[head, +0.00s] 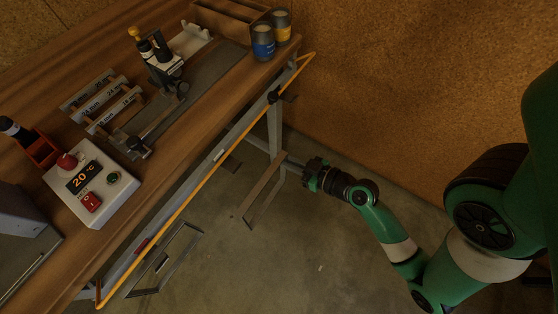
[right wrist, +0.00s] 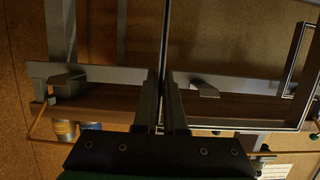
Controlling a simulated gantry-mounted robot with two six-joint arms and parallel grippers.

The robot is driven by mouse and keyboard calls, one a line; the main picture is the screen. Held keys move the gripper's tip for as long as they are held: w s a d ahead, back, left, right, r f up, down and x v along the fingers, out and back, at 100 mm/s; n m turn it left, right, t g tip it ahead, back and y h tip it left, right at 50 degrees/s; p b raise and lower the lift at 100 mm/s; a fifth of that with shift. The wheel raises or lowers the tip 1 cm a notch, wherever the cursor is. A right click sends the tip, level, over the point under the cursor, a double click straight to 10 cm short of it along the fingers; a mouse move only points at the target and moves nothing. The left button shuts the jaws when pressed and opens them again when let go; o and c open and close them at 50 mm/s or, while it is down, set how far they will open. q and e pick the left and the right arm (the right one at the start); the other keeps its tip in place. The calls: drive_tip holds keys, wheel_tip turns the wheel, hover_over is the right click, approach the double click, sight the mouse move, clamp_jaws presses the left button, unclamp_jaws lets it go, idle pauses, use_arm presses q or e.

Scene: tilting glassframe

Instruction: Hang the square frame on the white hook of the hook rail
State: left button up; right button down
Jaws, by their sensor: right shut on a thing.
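The hook rail (head: 192,178) runs along the bench's front edge. On it are a white hook (head: 220,155), a dark hook (head: 274,97) and a red hook (head: 141,246). My right gripper (head: 289,164) is shut on the square frame (head: 249,208), a thin frame held off the rail, seen at a steep slant below the dark hook. In the right wrist view the held frame (right wrist: 164,40) is edge-on, a dark upright line between the fingers (right wrist: 164,85). My left gripper is not in view.
Another grey frame (head: 183,272) hangs below the rail near the red hook. An orange bar (head: 178,208) runs along the rail's front. The bench (head: 100,43) carries a control box (head: 112,190), cans (head: 263,42) and tools. The floor in front is clear.

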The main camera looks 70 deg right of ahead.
drive_tip(key=shift+r, duration=0.1)
drive_tip(key=shift+w+d+p, duration=0.15)
drive_tip(key=shift+w+p, duration=0.4)
drive_tip(key=shift+w, duration=0.05)
drive_tip(key=r+p+x, duration=0.1)
drive_tip(key=x, duration=0.8)
drive_tip(key=shift+w, duration=0.5)
drive_tip(key=shift+d+f, duration=0.1)
drive_tip(key=shift+d, duration=0.05)
drive_tip(key=c, duration=0.9)
unclamp_jaws()
